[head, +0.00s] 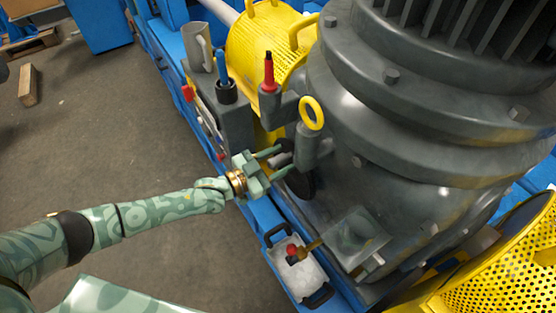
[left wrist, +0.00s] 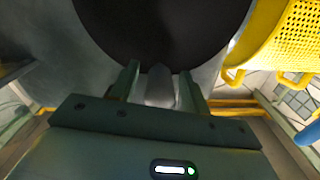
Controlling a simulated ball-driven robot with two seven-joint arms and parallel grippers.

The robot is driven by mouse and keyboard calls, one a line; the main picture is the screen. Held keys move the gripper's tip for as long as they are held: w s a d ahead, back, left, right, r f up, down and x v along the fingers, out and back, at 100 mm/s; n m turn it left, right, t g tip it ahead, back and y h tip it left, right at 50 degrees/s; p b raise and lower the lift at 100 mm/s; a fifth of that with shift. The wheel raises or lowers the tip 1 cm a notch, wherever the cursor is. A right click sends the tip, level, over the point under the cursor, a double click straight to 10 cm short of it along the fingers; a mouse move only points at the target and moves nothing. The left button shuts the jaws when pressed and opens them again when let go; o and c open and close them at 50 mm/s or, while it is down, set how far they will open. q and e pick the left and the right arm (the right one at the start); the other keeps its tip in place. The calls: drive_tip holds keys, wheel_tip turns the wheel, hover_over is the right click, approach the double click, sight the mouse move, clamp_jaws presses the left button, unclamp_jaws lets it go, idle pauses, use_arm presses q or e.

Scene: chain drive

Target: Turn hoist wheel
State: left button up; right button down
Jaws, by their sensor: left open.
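The hoist wheel appears to be the dark round disc (head: 302,184) at the side of the big grey machine. Its dark face also fills the top middle of the left wrist view (left wrist: 150,28). My left gripper (head: 285,161) is open with its fingertips at the wheel. In the left wrist view, a grey handle-like piece (left wrist: 160,88) lies between the two open fingers (left wrist: 160,82), with a gap seen on each side. Part of the wheel is hidden behind my gripper in the head view. My right gripper is not in view.
The grey machine housing (head: 370,130) rises right of my gripper. A white tray (head: 297,272) sits below. Yellow perforated guards (head: 268,42) stand nearby.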

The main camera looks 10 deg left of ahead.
use_arm(q)
clamp_jaws()
drive_tip(key=shift+s, duration=0.1)
